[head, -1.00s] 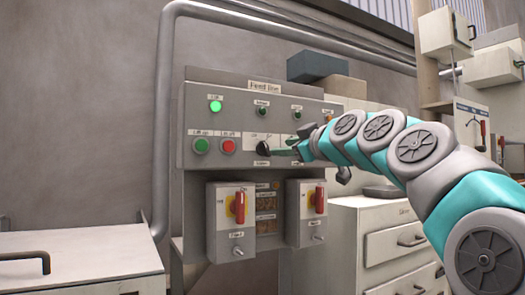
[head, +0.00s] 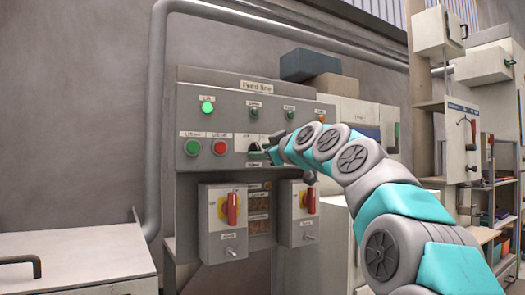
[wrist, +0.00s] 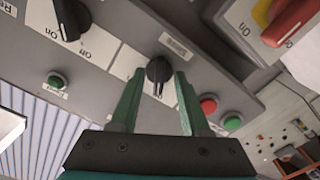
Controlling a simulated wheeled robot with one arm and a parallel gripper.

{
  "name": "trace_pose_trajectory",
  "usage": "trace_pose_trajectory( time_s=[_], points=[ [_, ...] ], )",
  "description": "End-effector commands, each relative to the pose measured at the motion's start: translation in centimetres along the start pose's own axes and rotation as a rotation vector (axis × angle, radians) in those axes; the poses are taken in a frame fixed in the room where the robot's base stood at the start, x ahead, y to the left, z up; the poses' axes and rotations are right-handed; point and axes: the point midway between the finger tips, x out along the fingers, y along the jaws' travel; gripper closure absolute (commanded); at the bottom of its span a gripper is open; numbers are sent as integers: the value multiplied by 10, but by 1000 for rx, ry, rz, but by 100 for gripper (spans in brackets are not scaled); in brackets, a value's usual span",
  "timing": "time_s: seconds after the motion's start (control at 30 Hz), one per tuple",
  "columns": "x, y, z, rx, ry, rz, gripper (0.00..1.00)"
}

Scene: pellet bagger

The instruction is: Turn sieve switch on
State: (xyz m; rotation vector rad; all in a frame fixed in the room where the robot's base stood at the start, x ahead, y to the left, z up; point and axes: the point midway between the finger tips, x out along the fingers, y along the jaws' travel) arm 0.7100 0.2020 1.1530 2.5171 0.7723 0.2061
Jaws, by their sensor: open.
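The grey panel (head: 225,110) carries black rotary knobs on a white label strip. In the wrist view one black knob (wrist: 158,70) sits between the fingertips of my open gripper (wrist: 161,78). Its white mark points down in the picture. A second black knob (wrist: 72,18) is at the upper left, with Off lettering near it. I cannot read which knob is the sieve switch. In the head view my gripper (head: 272,154) is at the panel and partly hides the knob area. I cannot tell whether the fingers touch the knob.
Green (head: 192,147) and red (head: 220,147) push buttons sit left of my gripper. A lit green lamp (head: 207,107) is above them. Two boxes with red handles, a left one (head: 231,208) and a right one (head: 310,200), hang below. White cabinets stand to the right.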

Motion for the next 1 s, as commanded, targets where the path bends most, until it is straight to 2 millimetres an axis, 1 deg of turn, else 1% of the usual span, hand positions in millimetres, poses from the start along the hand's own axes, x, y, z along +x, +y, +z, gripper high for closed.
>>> trace_pose_trajectory(
  time_s=[0.03, 0.07, 0.4, 0.47, 1.0],
  points=[
    [0, 0, 0, 0, 0, 0, 54],
    [0, 0, 0, 0, 0, 0, 56],
    [0, 0, 0, 0, 0, 0, 94],
    [0, 0, 0, 0, 0, 0, 100],
    [0, 0, 0, 11, 0, -1, 100]
  ],
)
